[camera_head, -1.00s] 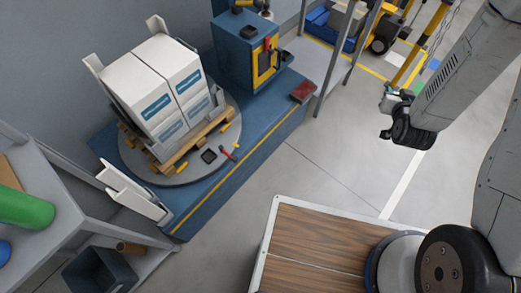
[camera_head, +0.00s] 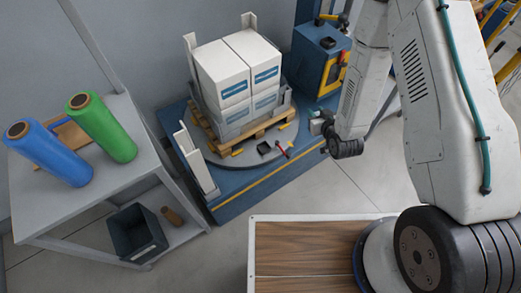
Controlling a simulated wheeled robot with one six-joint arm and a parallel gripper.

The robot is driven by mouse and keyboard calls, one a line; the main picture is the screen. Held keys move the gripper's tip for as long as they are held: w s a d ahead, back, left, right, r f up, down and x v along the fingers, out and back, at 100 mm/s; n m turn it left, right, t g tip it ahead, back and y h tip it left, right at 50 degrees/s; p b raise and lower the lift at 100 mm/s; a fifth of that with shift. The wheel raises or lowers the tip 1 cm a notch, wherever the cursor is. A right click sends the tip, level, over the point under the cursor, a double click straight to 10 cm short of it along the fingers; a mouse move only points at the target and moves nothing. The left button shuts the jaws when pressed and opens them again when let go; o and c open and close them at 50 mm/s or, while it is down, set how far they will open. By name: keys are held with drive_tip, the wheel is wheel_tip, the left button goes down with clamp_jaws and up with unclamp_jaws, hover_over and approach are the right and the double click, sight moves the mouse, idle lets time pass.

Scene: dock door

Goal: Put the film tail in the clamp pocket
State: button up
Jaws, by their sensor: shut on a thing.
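My gripper (camera_head: 318,123) shows only small at the end of my wrist, in front of the right side of the turntable. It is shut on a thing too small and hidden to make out. A round grey turntable (camera_head: 220,154) carries a wooden pallet with white boxes (camera_head: 223,75). On its front rim lie a small black square part (camera_head: 264,147) and a red-handled part (camera_head: 282,150); I cannot tell for sure which is the clamp pocket. I cannot make out the film tail. My gripper is right of these parts and apart from them.
A grey table (camera_head: 95,195) at left holds a blue roll (camera_head: 50,155) and a green roll (camera_head: 102,130). A dark bin (camera_head: 137,232) stands on its lower shelf. A blue machine column (camera_head: 313,62) stands behind the turntable. White angled boards (camera_head: 197,160) stand at the platform's left end.

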drive_tip(key=s+a+f+n+y, duration=0.1)
drive_tip(key=s+a+f, duration=0.1)
drive_tip(key=f, duration=0.3)
drive_tip(key=s+a+f+n+g+y, duration=0.1)
drive_tip(key=s+a+f, duration=0.2)
drive_tip(key=a+f, duration=0.1)
drive_tip(key=s+a+f+n+y, duration=0.1)
drive_tip(key=s+a+f+y, duration=0.1)
drive_tip(key=f, duration=0.4)
drive_tip(key=shift+s+a+n+g, duration=0.4)
drive_tip(key=shift+s, duration=0.2)
drive_tip(key=shift+a+f, duration=0.25)
drive_tip(key=shift+f, duration=0.05)
drive_tip(key=x, duration=0.5)
drive_tip(key=a+r+x, duration=0.1)
drive_tip(key=x, duration=0.4)
drive_tip(key=a+r+x, duration=0.1)
drive_tip(key=x, duration=0.4)
drive_tip(key=shift+w+a, duration=0.1)
drive_tip(key=shift+a, duration=0.3)
drive_tip(key=shift+f, duration=0.45)
drive_tip(key=shift+f, duration=0.1)
drive_tip(key=o, duration=0.9)
drive_tip(key=shift+o, duration=0.2)
